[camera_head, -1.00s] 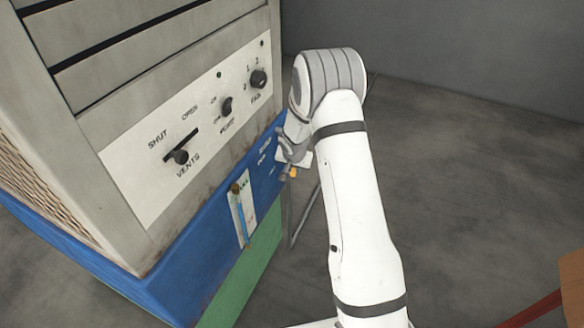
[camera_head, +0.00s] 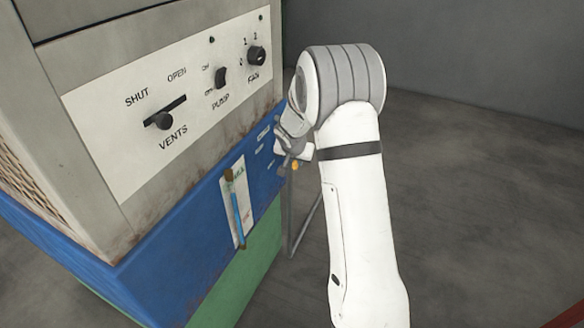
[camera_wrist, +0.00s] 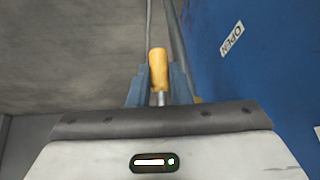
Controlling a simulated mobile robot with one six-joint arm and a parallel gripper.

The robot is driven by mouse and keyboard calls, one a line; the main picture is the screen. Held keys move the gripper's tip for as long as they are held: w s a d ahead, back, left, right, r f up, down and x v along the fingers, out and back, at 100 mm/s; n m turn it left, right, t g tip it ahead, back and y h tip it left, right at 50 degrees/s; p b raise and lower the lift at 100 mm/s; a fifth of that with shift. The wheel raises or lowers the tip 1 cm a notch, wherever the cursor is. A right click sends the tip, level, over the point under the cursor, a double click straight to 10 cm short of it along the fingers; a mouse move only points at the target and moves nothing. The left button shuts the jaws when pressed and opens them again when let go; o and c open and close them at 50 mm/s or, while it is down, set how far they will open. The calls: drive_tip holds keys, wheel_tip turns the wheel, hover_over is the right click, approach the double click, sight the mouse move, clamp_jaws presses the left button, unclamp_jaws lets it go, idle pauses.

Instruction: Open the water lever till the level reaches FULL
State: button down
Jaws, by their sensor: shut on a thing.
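The water lever shows in the wrist view as a yellow handle (camera_wrist: 158,68) on a thin metal rod. My gripper (camera_wrist: 160,88) has its blue-grey fingers on both sides of the handle and is shut on it. In the head view my gripper (camera_head: 288,158) is at the blue panel's right end, partly hidden by my wrist, with a bit of yellow below it. The level gauge (camera_head: 237,208) is a white strip with a blue tube on the blue panel, left of my gripper. Its markings are too small to read surely. An OPEN label (camera_wrist: 231,39) is right of the handle.
The cabinet's white control plate (camera_head: 120,125) carries the vents slider (camera_head: 160,121), pump knob (camera_head: 221,78) and fan knob (camera_head: 257,56). A grey pipe (camera_head: 291,215) stands below my gripper. The floor (camera_head: 470,190) to the right is clear.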

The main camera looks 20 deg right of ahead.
drive_tip(key=shift+w+a, duration=0.1)
drive_tip(key=shift+a, duration=0.05)
drive_tip(key=c, duration=1.5)
unclamp_jaws()
drive_tip(key=shift+c, duration=0.2)
drive_tip(key=shift+o, duration=1.1)
drive_tip(key=p+v, duration=0.1)
drive_tip(key=v, duration=0.7)
